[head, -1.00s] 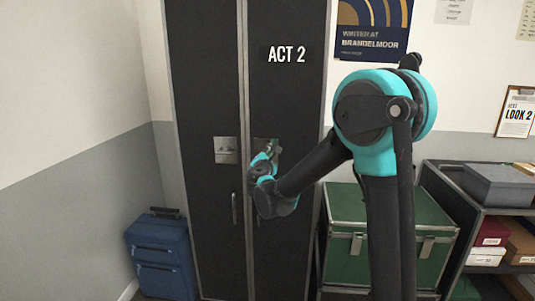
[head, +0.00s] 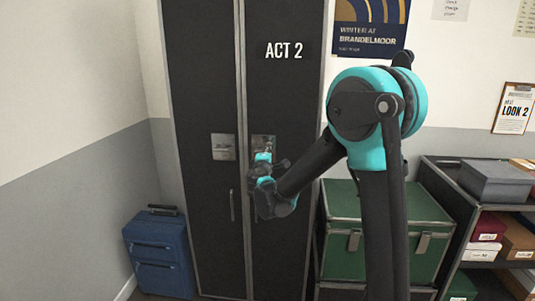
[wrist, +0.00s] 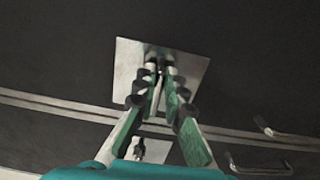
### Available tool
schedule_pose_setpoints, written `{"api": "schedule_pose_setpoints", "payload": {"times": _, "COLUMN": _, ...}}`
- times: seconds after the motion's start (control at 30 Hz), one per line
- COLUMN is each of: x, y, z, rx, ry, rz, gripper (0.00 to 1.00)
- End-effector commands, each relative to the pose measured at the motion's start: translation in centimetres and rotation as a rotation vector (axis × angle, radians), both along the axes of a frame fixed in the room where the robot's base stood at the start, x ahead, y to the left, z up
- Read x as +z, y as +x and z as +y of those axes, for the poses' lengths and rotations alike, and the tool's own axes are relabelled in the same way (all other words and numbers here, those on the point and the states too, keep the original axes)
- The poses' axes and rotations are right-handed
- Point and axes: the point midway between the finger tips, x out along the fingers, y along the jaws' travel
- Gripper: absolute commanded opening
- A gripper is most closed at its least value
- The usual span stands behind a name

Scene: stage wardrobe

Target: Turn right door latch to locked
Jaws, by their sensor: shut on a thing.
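The right door latch has a pale metal plate (head: 270,139) on the right door (head: 286,100) marked ACT 2. In the wrist view its plate (wrist: 128,62) lies tilted behind my fingertips. My gripper (wrist: 162,70) is shut on the small latch piece at the middle of the plate. The fingers hide most of that piece, so I cannot tell its exact angle. In the head view my gripper (head: 263,152) is at the lower part of the plate, and the wrist covers the door below it.
The left door has its own latch plate (head: 222,147) and a vertical handle (head: 232,205). A blue suitcase (head: 160,255) stands at left. A green trunk (head: 340,235) and a shelf with boxes (head: 495,180) are at right.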

Motion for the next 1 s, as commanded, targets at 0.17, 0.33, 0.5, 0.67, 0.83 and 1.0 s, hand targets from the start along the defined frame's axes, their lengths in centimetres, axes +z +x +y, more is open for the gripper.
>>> {"api": "schedule_pose_setpoints", "payload": {"times": 0.17, "x": 0.01, "y": 0.16, "z": 0.04, "rx": 0.0, "ry": 0.025, "rz": -0.002, "gripper": 0.0}}
{"api": "schedule_pose_setpoints", "payload": {"times": 0.33, "x": 0.01, "y": 0.16, "z": 0.04, "rx": 0.0, "ry": 0.03, "rz": -0.002, "gripper": 0.0}}
{"api": "schedule_pose_setpoints", "payload": {"times": 0.5, "x": 0.01, "y": 0.17, "z": 0.05, "rx": 0.0, "ry": 0.03, "rz": -0.002, "gripper": 0.0}}
{"api": "schedule_pose_setpoints", "payload": {"times": 0.67, "x": 0.01, "y": 0.16, "z": 0.05, "rx": 0.0, "ry": 0.03, "rz": -0.002, "gripper": 0.22}}
{"api": "schedule_pose_setpoints", "payload": {"times": 0.83, "x": -0.02, "y": 0.12, "z": 0.05, "rx": 0.0, "ry": 0.029, "rz": -0.001, "gripper": 0.31}}
{"api": "schedule_pose_setpoints", "payload": {"times": 1.0, "x": -0.03, "y": 0.04, "z": 0.04, "rx": 0.0, "ry": 0.029, "rz": -0.001, "gripper": 0.31}}
